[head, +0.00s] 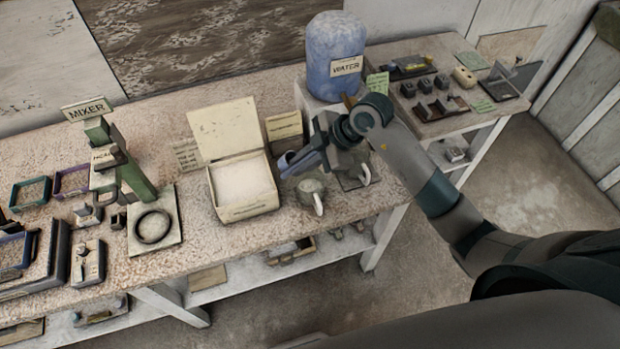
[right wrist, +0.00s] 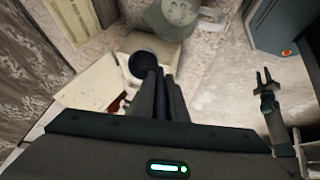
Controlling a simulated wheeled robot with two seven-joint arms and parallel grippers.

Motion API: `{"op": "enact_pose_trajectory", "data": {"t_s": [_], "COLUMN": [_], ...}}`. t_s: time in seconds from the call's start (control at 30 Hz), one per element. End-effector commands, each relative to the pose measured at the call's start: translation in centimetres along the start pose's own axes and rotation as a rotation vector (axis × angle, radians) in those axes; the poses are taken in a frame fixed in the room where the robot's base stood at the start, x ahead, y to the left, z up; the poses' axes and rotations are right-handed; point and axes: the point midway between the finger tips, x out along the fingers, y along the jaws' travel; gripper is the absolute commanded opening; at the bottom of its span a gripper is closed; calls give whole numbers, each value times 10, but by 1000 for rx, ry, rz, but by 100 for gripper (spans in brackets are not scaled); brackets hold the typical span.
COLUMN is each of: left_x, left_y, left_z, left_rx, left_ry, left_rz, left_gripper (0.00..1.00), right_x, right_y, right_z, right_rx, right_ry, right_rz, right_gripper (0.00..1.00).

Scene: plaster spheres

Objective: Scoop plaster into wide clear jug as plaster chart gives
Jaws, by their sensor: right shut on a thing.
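My right gripper (head: 304,160) is shut on a dark blue scoop (head: 288,162), held above the worktop just right of the plaster box. The scoop's round bowl also shows at the fingertips in the right wrist view (right wrist: 143,66). The open plaster box (head: 243,188) holds white powder, its lid raised behind. A grey jug with a white handle (head: 312,193) stands below the gripper; a second jug handle (head: 365,174) shows to its right, mostly hidden by my gripper. I cannot tell which jug is wide. My left gripper is not seen.
A blue water container (head: 336,60) stands behind my right arm. The mixer stand (head: 128,170) and a pad with a dark ring (head: 153,226) are left of the box. Trays and small devices crowd the far left. A side table (head: 440,90) holds small blocks.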

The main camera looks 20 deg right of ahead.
Motion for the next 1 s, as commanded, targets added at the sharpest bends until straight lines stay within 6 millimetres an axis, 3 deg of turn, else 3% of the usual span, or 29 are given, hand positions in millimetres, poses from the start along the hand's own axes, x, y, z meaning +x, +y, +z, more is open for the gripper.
{"op": "enact_pose_trajectory", "data": {"t_s": [0.2,0.73,1.0], "left_x": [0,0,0], "left_y": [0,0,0], "left_z": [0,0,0], "left_rx": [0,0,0], "left_ry": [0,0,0], "left_rz": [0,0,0], "left_gripper": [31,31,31], "right_x": [-7,-9,-15], "right_y": [7,9,17], "right_z": [-13,-17,-31], "right_rx": [-1,-1,-3], "right_ry": [-110,-160,-334], "right_rz": [-54,-80,-167], "right_gripper": [0,0,0]}}
